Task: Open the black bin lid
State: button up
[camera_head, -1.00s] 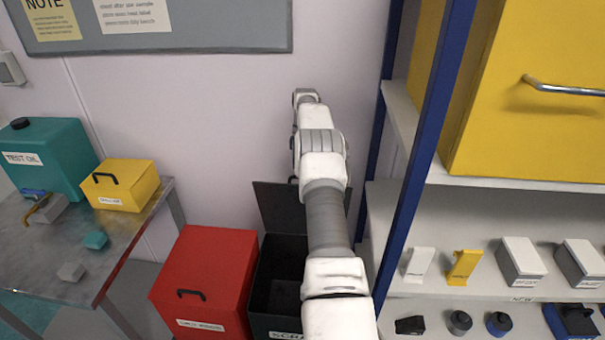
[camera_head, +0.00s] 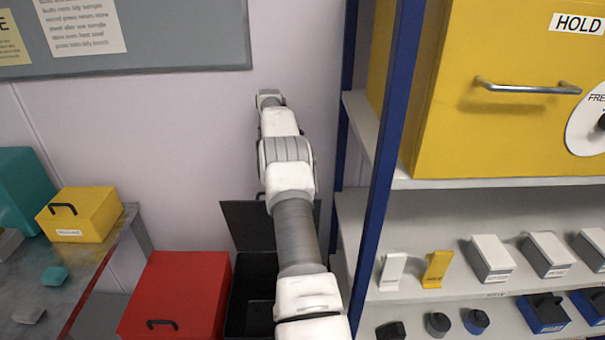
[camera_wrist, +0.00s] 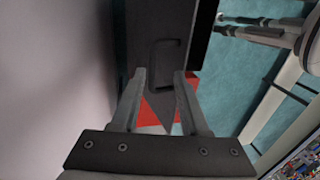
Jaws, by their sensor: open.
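The black bin (camera_head: 237,318) stands on the floor between the red bin and the shelf rack. Its lid (camera_head: 240,222) is raised, standing nearly upright by the wall, and the dark inside shows. My arm covers the right part of the bin and lid. In the wrist view, a dark panel with a handle (camera_wrist: 168,62), seemingly the lid, lies just beyond the fingertips. My gripper (camera_wrist: 160,76) is open, with nothing held between its fingers; contact with the lid cannot be told. In the head view my gripper is hidden behind the arm.
The red bin (camera_head: 178,294), lid shut, stands directly left of the black one. A metal table (camera_head: 85,270) with a yellow box (camera_head: 80,214) is at left. A blue-posted rack (camera_head: 384,150) with a yellow cabinet (camera_head: 500,130) rises close on the right.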

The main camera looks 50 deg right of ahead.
jog(key=s+d+r+b, duration=0.1)
jog(key=s+d+r, duration=0.1)
jog(key=s, duration=0.3)
jog(key=s+d+r+b, duration=0.1)
jog(key=s+d+r, duration=0.1)
jog(key=s+r, duration=0.2)
jog(key=shift+s+d+r, duration=0.2)
jog(key=shift+s+d, duration=0.05)
jog(key=shift+s, duration=0.3)
